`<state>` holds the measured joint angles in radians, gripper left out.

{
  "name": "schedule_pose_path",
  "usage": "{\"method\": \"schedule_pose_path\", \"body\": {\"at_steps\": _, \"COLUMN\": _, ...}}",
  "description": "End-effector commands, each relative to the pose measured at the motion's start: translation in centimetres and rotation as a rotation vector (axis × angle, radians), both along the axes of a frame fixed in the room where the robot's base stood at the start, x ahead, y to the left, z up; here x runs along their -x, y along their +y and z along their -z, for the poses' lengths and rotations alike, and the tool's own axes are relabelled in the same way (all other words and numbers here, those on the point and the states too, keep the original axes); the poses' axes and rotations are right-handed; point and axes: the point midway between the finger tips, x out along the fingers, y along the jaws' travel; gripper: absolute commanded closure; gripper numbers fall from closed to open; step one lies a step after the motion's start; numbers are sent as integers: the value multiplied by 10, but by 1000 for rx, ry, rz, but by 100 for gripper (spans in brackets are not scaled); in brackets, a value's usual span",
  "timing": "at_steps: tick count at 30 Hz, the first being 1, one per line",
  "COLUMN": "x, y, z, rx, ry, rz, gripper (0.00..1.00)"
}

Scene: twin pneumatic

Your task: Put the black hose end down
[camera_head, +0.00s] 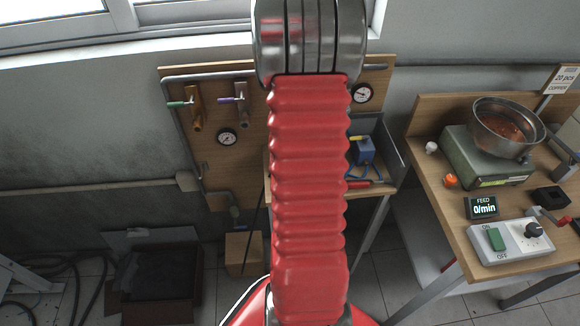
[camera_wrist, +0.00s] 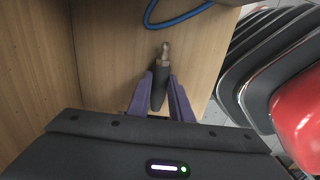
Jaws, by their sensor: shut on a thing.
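My gripper (camera_wrist: 163,82) shows in the wrist view, its two purple fingers shut on the black hose end (camera_wrist: 160,90). The hose end is a dark sleeve with a metal fitting pointing away from my gripper, toward the top of the picture. A light wooden surface (camera_wrist: 115,50) lies behind it; I cannot tell whether the hose end touches it. In the head view my red arm hides my gripper and the hose end.
A blue hose (camera_wrist: 180,18) curves at the top of the wrist view. In the head view, a wooden board (camera_head: 245,165) carries valves and gauges, with a blue device (camera_head: 362,150) beside my arm. A bench (camera_head: 425,180) with a bowl (camera_head: 505,128) stands right.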

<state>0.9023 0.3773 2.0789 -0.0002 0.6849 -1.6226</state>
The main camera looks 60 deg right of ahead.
Motion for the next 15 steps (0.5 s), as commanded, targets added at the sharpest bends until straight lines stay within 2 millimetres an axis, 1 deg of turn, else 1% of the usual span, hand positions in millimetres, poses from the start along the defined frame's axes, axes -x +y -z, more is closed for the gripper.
{"method": "schedule_pose_path", "body": {"at_steps": 6, "x": 0, "y": 0, "z": 2, "rx": -1, "ry": 1, "rz": 0, "gripper": 100}}
{"method": "schedule_pose_path", "body": {"at_steps": 7, "x": 0, "y": 0, "z": 2, "rx": 0, "ry": 0, "rz": 0, "gripper": 79}}
{"method": "schedule_pose_path", "body": {"at_steps": 14, "x": 0, "y": 0, "z": 2, "rx": 0, "ry": 0, "rz": 1, "gripper": 63}}
{"method": "schedule_pose_path", "body": {"at_steps": 15, "x": 0, "y": 0, "z": 2, "rx": -1, "ry": 1, "rz": 1, "gripper": 62}}
